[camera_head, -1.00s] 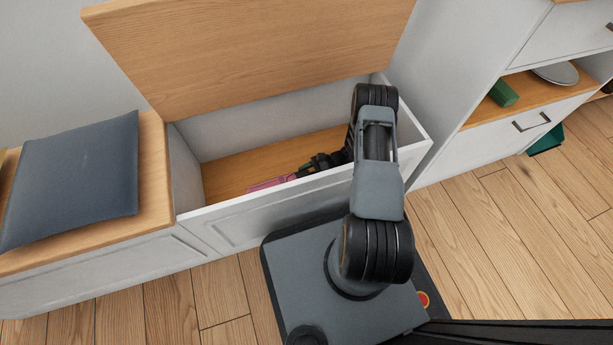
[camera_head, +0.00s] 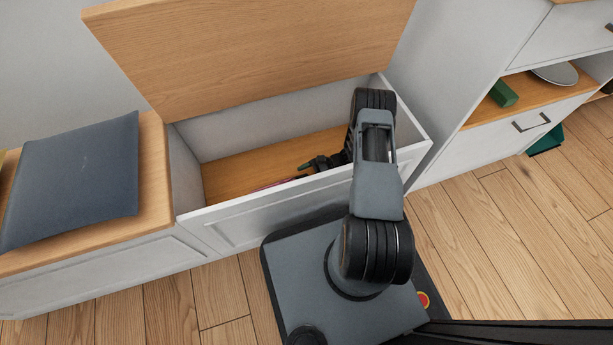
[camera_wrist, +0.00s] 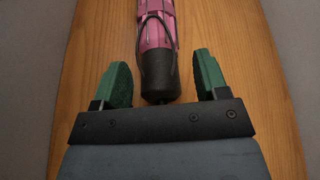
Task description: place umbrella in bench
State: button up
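The umbrella is pink with a black handle and a dark strap loop. In the wrist view the umbrella (camera_wrist: 156,50) lies on the wooden floor inside the bench, its handle end between my fingertips. My gripper (camera_wrist: 160,80) is open, with a gap on each side of the handle. In the head view my gripper (camera_head: 305,167) is inside the open bench compartment, and only a thin pink strip of the umbrella (camera_head: 272,184) shows behind the front wall. The bench (camera_head: 300,205) has its wooden lid (camera_head: 250,50) raised.
A dark cushion (camera_head: 75,180) lies on the closed left part of the bench top. A shelf unit at right holds a green box (camera_head: 503,93) and a plate (camera_head: 556,73). A green object (camera_head: 546,139) is on the floor below it. The left part of the compartment is clear.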

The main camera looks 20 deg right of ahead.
jog(key=shift+o, duration=0.3)
jog(key=shift+r, duration=0.55)
jog(key=w+p+v, duration=0.1)
jog(key=p+v, duration=0.3)
jog(key=v, duration=0.8)
notch_tip(320, 180, up, 12)
jog(key=w+a+n+g+h, duration=0.1)
jog(key=a+n+g+h, duration=0.1)
jog(key=n+g+h, duration=0.15)
jog(key=s+a+r+n+h, duration=0.1)
jog(key=a+r+n+h, duration=0.3)
jog(key=r, duration=0.7)
jog(key=s+a+r+n+t+h, duration=0.2)
jog(key=s+r+n+h, duration=0.1)
jog(key=s+r, duration=0.3)
jog(key=s+a+r+n+t+h, duration=0.3)
jog(key=s+r, duration=0.3)
jog(key=r, duration=0.2)
jog(key=shift+s+a+n, duration=0.3)
jog(key=shift+a+n, duration=0.05)
jog(key=shift+n, duration=0.4)
